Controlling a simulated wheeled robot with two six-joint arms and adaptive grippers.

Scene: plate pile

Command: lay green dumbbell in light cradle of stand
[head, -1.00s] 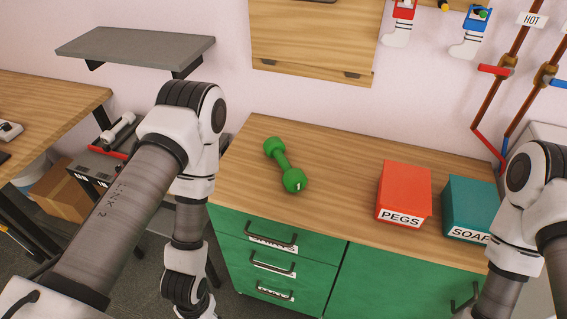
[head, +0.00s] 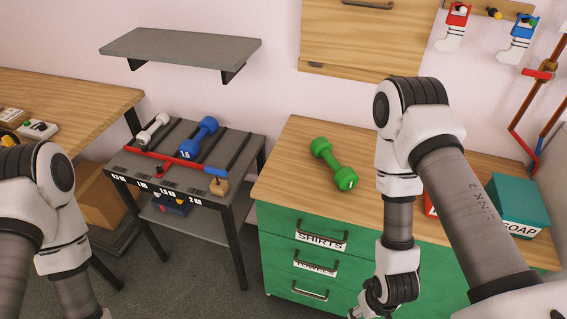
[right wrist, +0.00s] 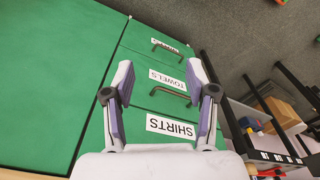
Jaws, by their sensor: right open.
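The green dumbbell (head: 333,163) lies on the wooden cabinet top in the head view, apart from both arms. The grey stand (head: 236,150) is to its left, with dark cradle rails and weight labels along its front edge. A white dumbbell (head: 152,131) and a blue dumbbell (head: 198,140) rest on it, and its right part looks empty. I cannot tell which cradle is the light one. My right gripper (head: 375,303) hangs low before the cabinet's drawers. In the right wrist view it (right wrist: 159,78) is open and empty, facing the drawers. My left gripper is out of view.
A red bar (head: 175,158) with a blue end crosses the stand's front. A grey shelf (head: 180,47) hangs above it. The teal SOAP box (head: 520,207) is right on the cabinet, and my right arm mostly hides a red box. Floor is free between stand and cabinet.

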